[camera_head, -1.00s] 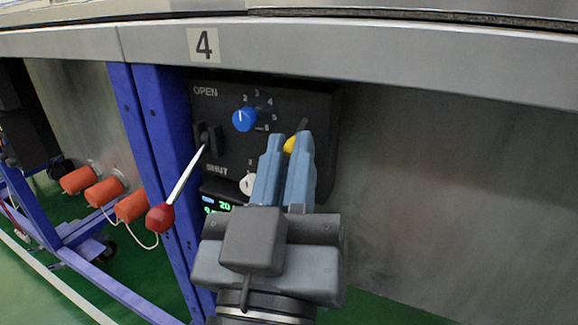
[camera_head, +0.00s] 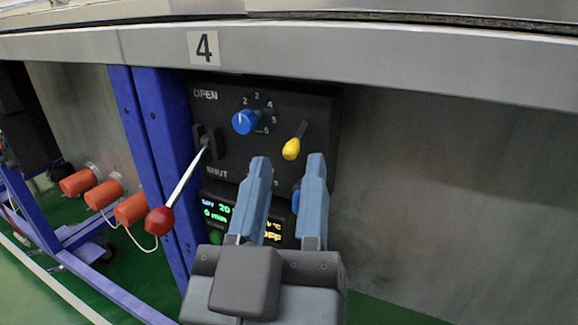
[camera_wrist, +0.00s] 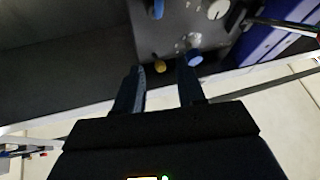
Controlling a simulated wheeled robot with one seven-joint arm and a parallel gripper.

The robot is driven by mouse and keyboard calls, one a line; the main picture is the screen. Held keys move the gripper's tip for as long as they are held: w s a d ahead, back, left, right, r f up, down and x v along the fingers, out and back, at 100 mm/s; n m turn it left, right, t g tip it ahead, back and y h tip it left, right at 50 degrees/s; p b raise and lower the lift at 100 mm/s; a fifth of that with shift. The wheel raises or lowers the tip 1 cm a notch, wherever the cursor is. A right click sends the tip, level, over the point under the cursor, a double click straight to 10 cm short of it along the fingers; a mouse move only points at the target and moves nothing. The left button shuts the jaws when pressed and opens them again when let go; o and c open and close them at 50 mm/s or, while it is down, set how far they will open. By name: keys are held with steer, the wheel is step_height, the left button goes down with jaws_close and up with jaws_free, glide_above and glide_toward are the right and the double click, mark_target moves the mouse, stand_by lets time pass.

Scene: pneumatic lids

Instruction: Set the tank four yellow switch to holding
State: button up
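The yellow switch (camera_head: 291,149) is a small knob with a dark lever that points up and to the right, on the black control panel (camera_head: 222,130) under the number 4 label (camera_head: 204,47). It also shows in the wrist view (camera_wrist: 160,66). My gripper (camera_head: 288,162) is open and empty, its two fingers spread apart. In the head view its fingertips are just below the yellow switch. In the wrist view the switch lies beyond the fingers, between their lines. Any holding mark near the switch is not readable.
A blue numbered knob (camera_head: 244,121) is left of the yellow switch. A red-tipped lever (camera_head: 160,220) sticks out at the panel's left, by the OPEN and SHUT marks. A green and yellow display (camera_head: 222,214) is below, partly hidden by my gripper. The tank's metal rim (camera_head: 400,60) overhangs the panel.

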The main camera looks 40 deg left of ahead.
steer(key=b+v, duration=0.1)
steer(key=v, duration=0.4)
steer(key=shift+s+d+f, duration=0.15)
steer(key=shift+s, duration=0.15)
steer(key=d+f+m+g+h, duration=0.3)
steer(key=d+f+h, duration=0.2)
steer(key=d+f, duration=1.2)
steer(key=s+d+f+m+g+h, duration=0.1)
steer(key=s+d+f+m+h, duration=0.2)
steer(key=s+d, duration=0.55)
steer(key=s+d+f+m+g+h, duration=0.1)
steer(key=s+d+f+m+h, duration=0.15)
steer(key=s+d, duration=0.6)
step_height(320, 180, up, 32)
steer(key=d+h+p, duration=0.1)
steer(key=p, duration=3.1)
steer(key=shift+w+d+p, duration=0.3)
steer(key=shift+w, duration=0.15)
steer(key=shift+f, duration=0.1)
